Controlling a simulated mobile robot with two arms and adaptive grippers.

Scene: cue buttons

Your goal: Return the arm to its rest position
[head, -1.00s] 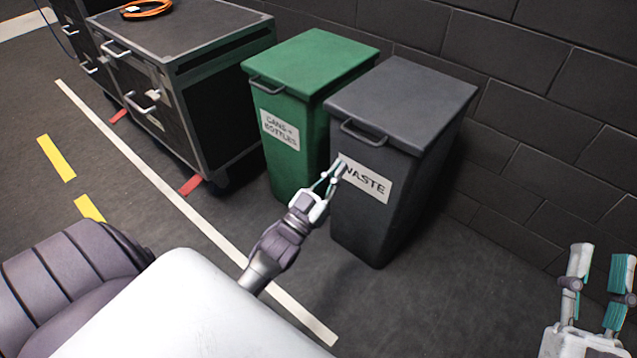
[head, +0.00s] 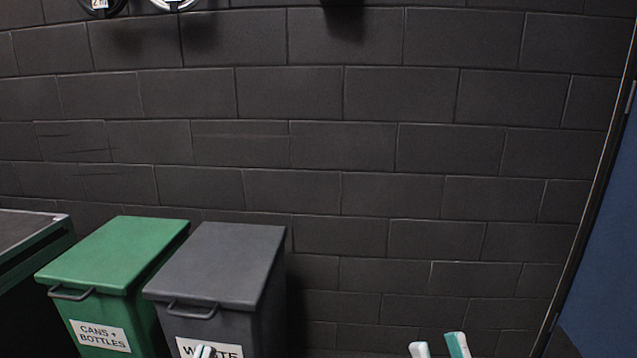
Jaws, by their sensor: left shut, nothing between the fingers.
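Only the tips of my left gripper (head: 203,352) show at the bottom edge, in front of the label of the grey waste bin (head: 222,265). They are shut and empty; the rest of that arm is out of view. I cannot tell whether they touch the bin. The two fingertips of my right gripper (head: 438,347) show at the bottom edge, right of the bins. They stand apart with nothing between them.
A green cans and bottles bin (head: 118,255) stands left of the waste bin, lid closed. A dark case (head: 30,240) is at the far left. A black block wall (head: 340,150) rises behind. A blue panel (head: 605,240) is at the right edge.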

